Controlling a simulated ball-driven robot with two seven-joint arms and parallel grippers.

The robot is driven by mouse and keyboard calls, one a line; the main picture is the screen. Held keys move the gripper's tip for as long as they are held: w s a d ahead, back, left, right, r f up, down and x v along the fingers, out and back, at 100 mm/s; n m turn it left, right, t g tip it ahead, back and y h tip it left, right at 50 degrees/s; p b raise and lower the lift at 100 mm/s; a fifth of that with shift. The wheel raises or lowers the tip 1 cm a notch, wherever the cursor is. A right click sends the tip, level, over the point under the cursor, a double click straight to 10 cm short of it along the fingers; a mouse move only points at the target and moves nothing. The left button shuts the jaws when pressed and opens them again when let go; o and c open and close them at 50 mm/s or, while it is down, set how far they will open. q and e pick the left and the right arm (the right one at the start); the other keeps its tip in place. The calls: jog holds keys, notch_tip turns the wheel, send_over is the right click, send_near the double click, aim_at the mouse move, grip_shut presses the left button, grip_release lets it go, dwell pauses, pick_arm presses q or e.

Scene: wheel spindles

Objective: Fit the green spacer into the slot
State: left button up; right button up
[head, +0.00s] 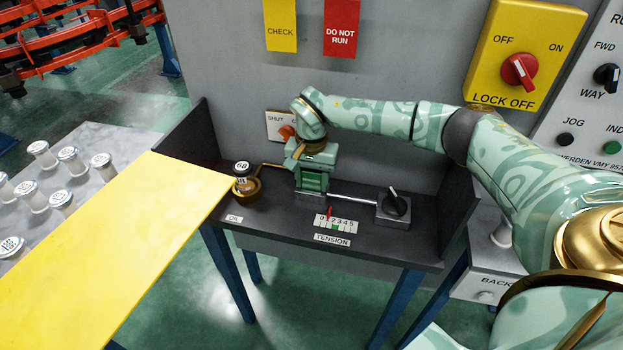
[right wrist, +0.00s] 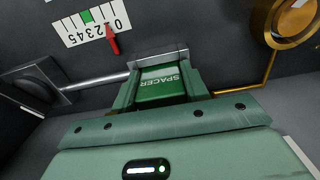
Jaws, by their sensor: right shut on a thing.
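The green spacer (head: 312,183), lettered SPACER, is held in my right gripper (head: 313,177) over the dark bench. In the right wrist view the spacer (right wrist: 160,86) sits between the two green fingers of the gripper (right wrist: 160,92), which is shut on it. Its far edge is right at a grey metal block (right wrist: 158,61), which also shows below the gripper in the head view (head: 308,196). The slot itself is hidden; I cannot tell whether the spacer is inside it. My left gripper is not in view.
A rod joins the block to a black knob (head: 397,202). The TENSION scale (head: 336,223) has a red pointer near 1 and a green mark near 3. A brass oil cup with jar (head: 243,182) stands left. A yellow panel (head: 110,245) fills the left foreground.

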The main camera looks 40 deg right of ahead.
jog(key=o, duration=1)
jog(key=shift+f, duration=0.1)
notch_tip(320, 180, up, 8)
jog(key=shift+f+p, duration=0.1)
jog(key=shift+p, duration=1.15)
